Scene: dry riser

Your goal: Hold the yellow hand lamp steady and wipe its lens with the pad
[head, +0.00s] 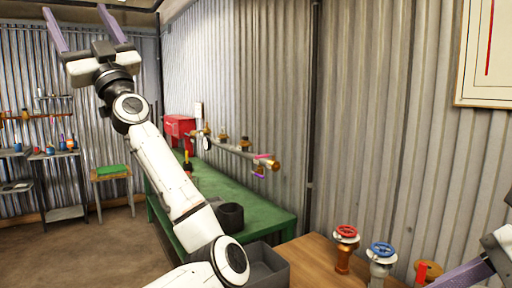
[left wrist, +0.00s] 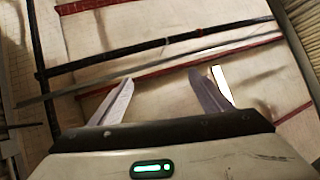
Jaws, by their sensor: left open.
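My left gripper (head: 73,8) is raised high at the upper left of the head view, its two purple fingers spread apart and empty. In the left wrist view the same open gripper (left wrist: 168,80) has only ceiling and beams beyond its fingers. Part of my right gripper (head: 466,274) shows at the lower right edge, with one purple finger visible; its opening cannot be judged. A small yellow and dark object (head: 187,161) stands on the green bench; it may be the hand lamp, but it is too small to be sure. I cannot identify the pad.
The green bench (head: 262,216) runs along the corrugated wall, with a red box (head: 179,127) and a pipe with fittings (head: 235,150). A dark grey bin (head: 268,268) is in front. Red (head: 346,234) and blue (head: 382,250) handwheel valves stand on a wooden table (head: 318,262). A stool (head: 111,176) is farther back.

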